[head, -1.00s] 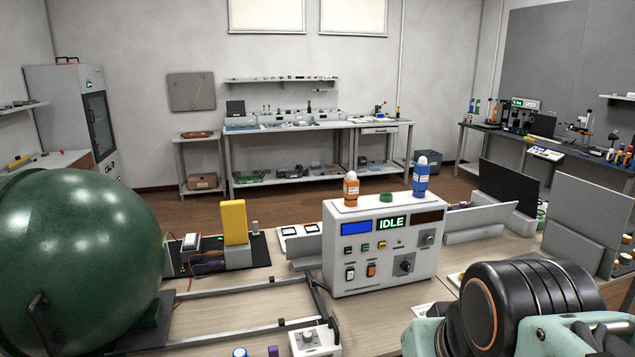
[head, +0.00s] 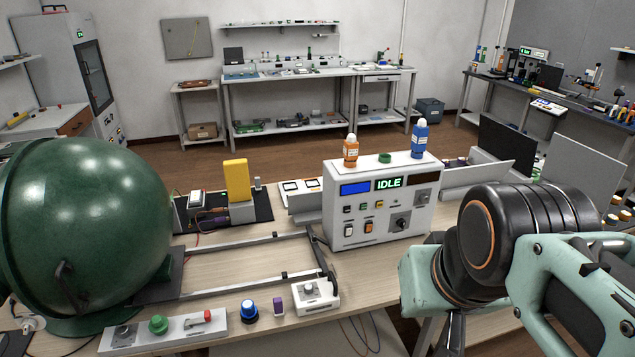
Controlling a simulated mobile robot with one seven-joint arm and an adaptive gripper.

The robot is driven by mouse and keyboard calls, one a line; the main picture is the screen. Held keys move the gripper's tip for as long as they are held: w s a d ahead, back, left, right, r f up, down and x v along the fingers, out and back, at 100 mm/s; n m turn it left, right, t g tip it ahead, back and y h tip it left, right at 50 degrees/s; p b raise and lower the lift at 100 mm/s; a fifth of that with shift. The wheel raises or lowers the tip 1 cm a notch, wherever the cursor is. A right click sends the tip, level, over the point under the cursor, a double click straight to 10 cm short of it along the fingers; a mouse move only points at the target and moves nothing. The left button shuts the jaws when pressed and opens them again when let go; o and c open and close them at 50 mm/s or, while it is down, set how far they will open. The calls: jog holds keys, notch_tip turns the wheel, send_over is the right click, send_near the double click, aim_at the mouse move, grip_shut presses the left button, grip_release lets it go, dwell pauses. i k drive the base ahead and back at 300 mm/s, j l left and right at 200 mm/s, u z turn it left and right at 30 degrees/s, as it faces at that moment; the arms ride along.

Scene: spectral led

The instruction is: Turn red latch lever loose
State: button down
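A small red lever (head: 209,317) sits at the right end of a grey panel strip (head: 140,336) on the bench's front edge, at the lower left of the head view. A green knob (head: 158,325) is left of it on the same strip. The exact angle of the red lever is hard to tell at this size. My arm fills the right side of the picture, well to the right of the lever. My gripper is outside the picture, so its fingers cannot be seen.
A large green sphere (head: 90,215) stands behind the strip. A blue knob (head: 249,310), a purple block (head: 279,306) and a white box (head: 315,297) are to the right. A white instrument reading IDLE (head: 380,205) stands behind. Bare bench (head: 215,295) lies between strip and rails.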

aim_at(208, 315)
jog(key=u, duration=1.35)
jog(key=i+j+z, duration=0.15)
jog(key=j, duration=0.15)
jog(key=i+j+z, duration=0.2)
jog(key=k+l+z, duration=0.1)
jog(key=z, duration=0.25)
jog(key=l+z, duration=0.3)
jog(key=k+l+z, duration=0.1)
jog(key=l+z, duration=0.25)
jog(key=j+u, duration=0.1)
jog(key=u, duration=1.35)
jog(key=k+j+z, duration=0.15)
jog(key=j, duration=0.2)
jog(key=i, duration=0.05)
